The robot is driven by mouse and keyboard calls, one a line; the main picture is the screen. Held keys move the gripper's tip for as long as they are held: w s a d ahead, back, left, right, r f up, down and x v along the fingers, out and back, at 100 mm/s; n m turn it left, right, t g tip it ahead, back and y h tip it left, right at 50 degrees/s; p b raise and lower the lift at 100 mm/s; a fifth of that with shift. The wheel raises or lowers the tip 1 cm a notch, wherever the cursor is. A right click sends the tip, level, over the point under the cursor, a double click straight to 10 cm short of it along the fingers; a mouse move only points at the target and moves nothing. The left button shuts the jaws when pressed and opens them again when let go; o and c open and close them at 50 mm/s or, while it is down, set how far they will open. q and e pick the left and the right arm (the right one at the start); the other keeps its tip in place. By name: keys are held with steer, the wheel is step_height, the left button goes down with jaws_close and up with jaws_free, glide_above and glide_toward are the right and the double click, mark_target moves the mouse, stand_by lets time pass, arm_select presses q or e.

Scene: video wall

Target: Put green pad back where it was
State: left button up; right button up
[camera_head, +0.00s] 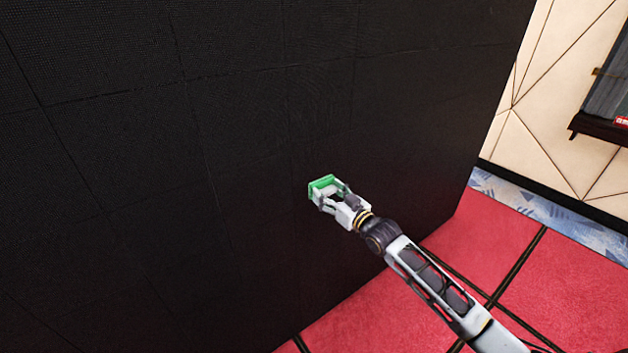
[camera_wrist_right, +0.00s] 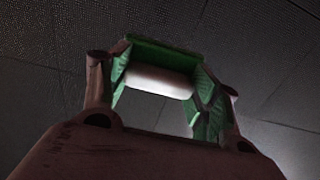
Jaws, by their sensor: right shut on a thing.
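The green pad (camera_head: 322,183) is at the tip of my right gripper (camera_head: 330,194), in front of the black video wall (camera_head: 240,130). In the right wrist view, the green pad (camera_wrist_right: 168,55) spans the far end of my right gripper (camera_wrist_right: 160,84), and a white bar (camera_wrist_right: 160,79) lies crosswise between the fingers. The fingers are shut on the pad's bar part. The pad's far side is hidden, and I cannot tell whether it touches the wall. My left gripper is not in view.
The black wall of square panels fills the left and middle. Red floor (camera_head: 570,290) with dark strips is clear at the lower right. A cream wall (camera_head: 555,110) with a dark shelf (camera_head: 600,128) stands at the right, with a blue patterned skirting (camera_head: 550,215).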

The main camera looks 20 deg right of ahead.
steer(key=shift+s+a+f, duration=0.2)
steer(key=shift+s+f, duration=0.05)
steer(key=shift+f, duration=0.15)
arm_select(q)
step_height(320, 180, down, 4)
steer(key=b, duration=0.4)
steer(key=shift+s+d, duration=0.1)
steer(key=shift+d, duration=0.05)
arm_select(e)
steer(key=s+a+f+m+t+h, duration=0.1)
steer(key=s+f+m+h, duration=0.3)
steer(key=s+f, duration=1.3)
steer(key=shift+a+f+h, duration=0.15)
steer(key=shift+f+h, duration=0.15)
steer(key=shift+h, duration=0.8)
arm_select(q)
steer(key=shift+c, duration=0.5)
